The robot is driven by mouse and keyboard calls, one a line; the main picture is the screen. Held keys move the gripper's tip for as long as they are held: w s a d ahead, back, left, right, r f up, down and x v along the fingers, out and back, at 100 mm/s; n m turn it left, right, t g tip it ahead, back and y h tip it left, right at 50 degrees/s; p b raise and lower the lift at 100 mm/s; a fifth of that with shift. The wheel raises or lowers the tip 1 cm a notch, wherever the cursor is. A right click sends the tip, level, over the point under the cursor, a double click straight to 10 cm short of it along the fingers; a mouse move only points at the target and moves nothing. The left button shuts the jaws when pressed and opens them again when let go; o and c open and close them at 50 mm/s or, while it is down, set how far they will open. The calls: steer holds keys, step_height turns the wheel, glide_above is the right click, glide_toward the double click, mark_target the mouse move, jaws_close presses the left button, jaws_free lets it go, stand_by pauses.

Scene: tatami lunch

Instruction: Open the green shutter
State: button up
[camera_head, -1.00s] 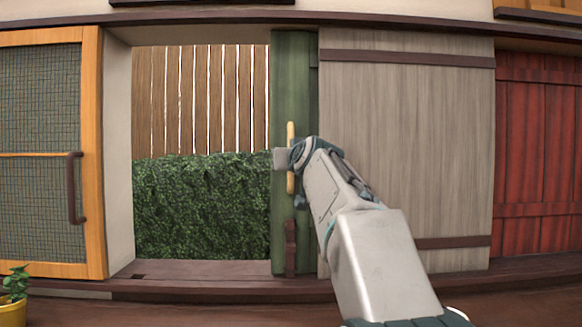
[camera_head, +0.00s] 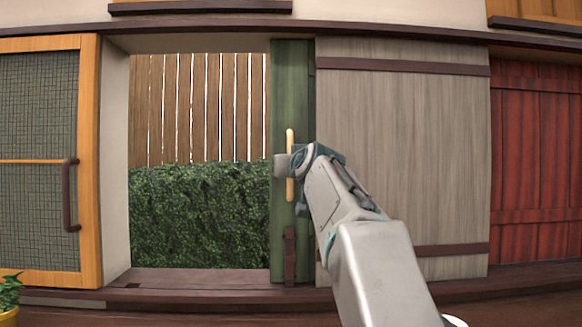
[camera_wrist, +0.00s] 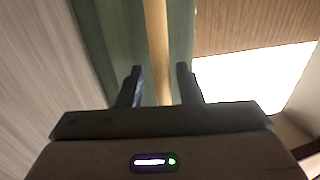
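The green shutter (camera_head: 290,90) shows as a narrow upright strip beside the grey wooden panel (camera_head: 400,150), with the rest of it hidden behind that panel. To its left, the window opening is clear. A pale yellow vertical handle (camera_head: 290,140) is on the shutter. My gripper (camera_head: 284,166) is at the handle's mid-height. In the wrist view, the handle (camera_wrist: 158,40) passes between the two dark fingers of my gripper (camera_wrist: 160,75). The fingers are apart, with a visible gap on each side of the handle.
A hedge (camera_head: 200,215) and a wooden fence (camera_head: 195,105) are outside the opening. An orange-framed mesh screen (camera_head: 88,150) with a dark handle stands at the left. A red panel (camera_head: 530,160) is at the right. A potted plant (camera_head: 10,290) is at the lower left.

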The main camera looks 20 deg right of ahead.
steer(key=shift+s, duration=0.1)
steer(key=s+a, duration=0.2)
steer(key=s, duration=1.1)
steer(key=shift+s, duration=0.25)
steer(key=s+a+f+n+g+y+p, duration=0.1)
steer(key=s+a+f+g+y+p, duration=0.2)
steer(key=a+f+g+p, duration=0.95)
steer(key=s+f+g+p, duration=0.2)
steer(key=s+p, duration=1.5)
steer(key=p, duration=0.4)
steer(key=shift+s+a+f+n, duration=0.2)
steer(key=shift+f+n, duration=0.1)
